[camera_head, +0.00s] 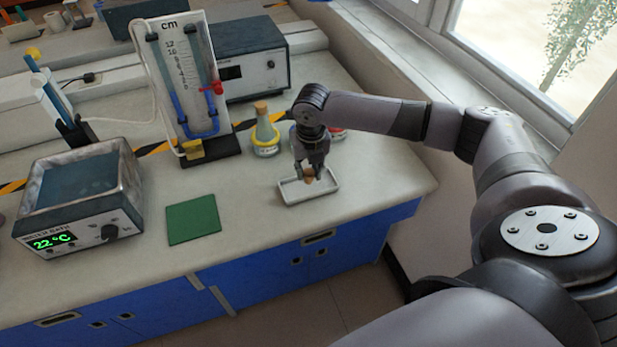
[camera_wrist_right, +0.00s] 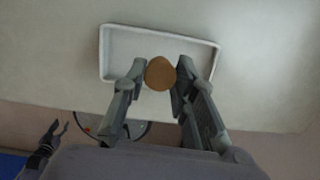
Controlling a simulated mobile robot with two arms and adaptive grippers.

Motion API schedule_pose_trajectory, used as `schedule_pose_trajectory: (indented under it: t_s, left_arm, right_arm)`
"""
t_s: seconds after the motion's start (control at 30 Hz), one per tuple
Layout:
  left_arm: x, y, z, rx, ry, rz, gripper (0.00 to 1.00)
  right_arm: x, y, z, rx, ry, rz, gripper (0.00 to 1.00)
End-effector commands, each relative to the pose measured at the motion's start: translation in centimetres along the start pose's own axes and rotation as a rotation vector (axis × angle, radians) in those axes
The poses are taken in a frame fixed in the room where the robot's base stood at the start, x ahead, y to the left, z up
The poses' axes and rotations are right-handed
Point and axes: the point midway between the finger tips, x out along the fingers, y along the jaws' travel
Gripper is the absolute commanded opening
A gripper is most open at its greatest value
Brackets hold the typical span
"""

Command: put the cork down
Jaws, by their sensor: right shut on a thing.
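The cork (camera_head: 309,176) is brown and sits between the fingertips of my right gripper (camera_head: 311,172), which is shut on it. In the right wrist view the cork (camera_wrist_right: 160,73) shows round between the two fingers of the right gripper (camera_wrist_right: 160,80). A shallow white tray (camera_head: 293,198) lies on the bench below the gripper; its rim shows in the wrist view (camera_wrist_right: 104,55). The cork is over the tray; I cannot tell whether it touches the tray's floor. In the wrist view, part of another gripper (camera_wrist_right: 50,140) shows at the lower left, with its fingers apart.
A corked flask (camera_head: 265,135) stands behind the tray, with a red-based vessel partly hidden by my arm. A green mat (camera_head: 193,219) lies left of the tray, beside a water bath (camera_head: 82,190) reading 22 °C. A manometer (camera_head: 186,85) stands behind. The bench's front edge is near the tray.

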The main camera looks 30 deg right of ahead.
Motion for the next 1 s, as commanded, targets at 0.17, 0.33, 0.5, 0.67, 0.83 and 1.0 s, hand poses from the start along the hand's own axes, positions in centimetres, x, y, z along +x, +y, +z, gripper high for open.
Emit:
schedule_pose_trajectory:
  t_s: [0.17, 0.33, 0.5, 0.67, 0.83, 1.0]
  left_arm:
    - [-0.2, 0.0, 0.1, 0.0, -0.002, 0.0, 0.4]
    - [-0.3, -0.1, 0.2, 0.0, -0.003, -0.001, 0.4]
    - [-0.2, -0.1, 0.2, 0.0, -0.003, -0.001, 0.4]
    - [-0.3, -0.1, 0.2, -0.001, -0.003, -0.001, 0.4]
    - [-0.2, -0.1, 0.2, -0.001, -0.003, -0.001, 0.4]
    - [-0.2, -0.1, 0.2, -0.001, -0.003, -0.001, 0.4]
  right_arm:
    - [2.8, 0.1, -0.5, -0.001, 0.004, -0.001, 0.15]
    - [3.6, 0.0, -0.5, -0.001, 0.001, -0.001, 0.15]
    - [3.5, 0.0, -0.5, -0.001, 0.001, 0.0, 0.15]
    - [3.9, 0.0, -0.5, 0.0, 0.001, 0.0, 0.26]
    - [3.8, 0.0, -0.5, -0.001, 0.001, 0.0, 0.38]
    - [3.8, 0.0, -0.5, 0.0, 0.001, 0.0, 0.46]
